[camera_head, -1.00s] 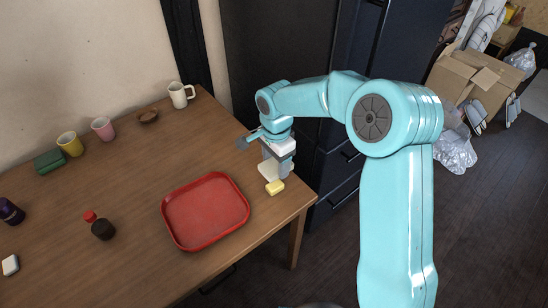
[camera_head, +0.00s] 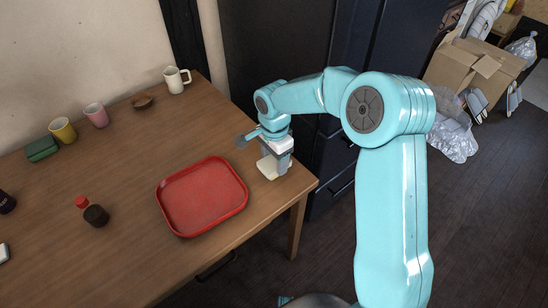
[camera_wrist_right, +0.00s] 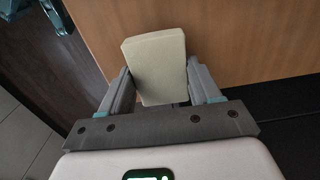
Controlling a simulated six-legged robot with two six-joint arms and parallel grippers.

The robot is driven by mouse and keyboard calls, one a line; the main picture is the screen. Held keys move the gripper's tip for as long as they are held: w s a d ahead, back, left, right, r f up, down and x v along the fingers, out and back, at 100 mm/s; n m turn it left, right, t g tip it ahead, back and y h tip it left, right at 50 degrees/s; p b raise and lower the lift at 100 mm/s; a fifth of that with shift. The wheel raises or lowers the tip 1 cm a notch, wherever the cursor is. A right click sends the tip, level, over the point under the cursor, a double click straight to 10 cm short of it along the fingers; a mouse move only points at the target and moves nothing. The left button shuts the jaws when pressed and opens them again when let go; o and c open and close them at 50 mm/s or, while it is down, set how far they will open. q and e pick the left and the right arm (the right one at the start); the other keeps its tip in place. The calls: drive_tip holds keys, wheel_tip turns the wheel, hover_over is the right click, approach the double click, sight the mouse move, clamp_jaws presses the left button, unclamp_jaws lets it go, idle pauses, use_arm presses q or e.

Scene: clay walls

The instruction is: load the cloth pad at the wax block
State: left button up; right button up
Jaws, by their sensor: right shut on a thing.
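My right gripper (camera_head: 274,160) is shut on a pale cream block-shaped thing (camera_head: 268,169), which I take for the cloth pad. It is low over the right end of the table. In the right wrist view the pad (camera_wrist_right: 156,62) sits upright between the two fingers of my right gripper (camera_wrist_right: 158,85). The small yellow wax block does not show now; its earlier place lies under or behind the pad and gripper. I cannot tell whether the pad touches it. My left gripper is not in view.
A red tray (camera_head: 202,197) lies left of the gripper on the wooden table (camera_head: 130,245). A red-capped bottle (camera_head: 94,213), green block (camera_head: 41,149), yellow cup (camera_head: 62,130), pink cup (camera_head: 96,115), brown bowl (camera_head: 142,101) and white mug (camera_head: 176,79) stand farther left. The table's right edge is close.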

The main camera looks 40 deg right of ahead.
sight(274, 161)
drive_tip(key=shift+f+b, duration=0.6)
idle(1.8)
drive_tip(key=shift+r+p, duration=2.4)
drive_tip(key=shift+r, duration=1.2)
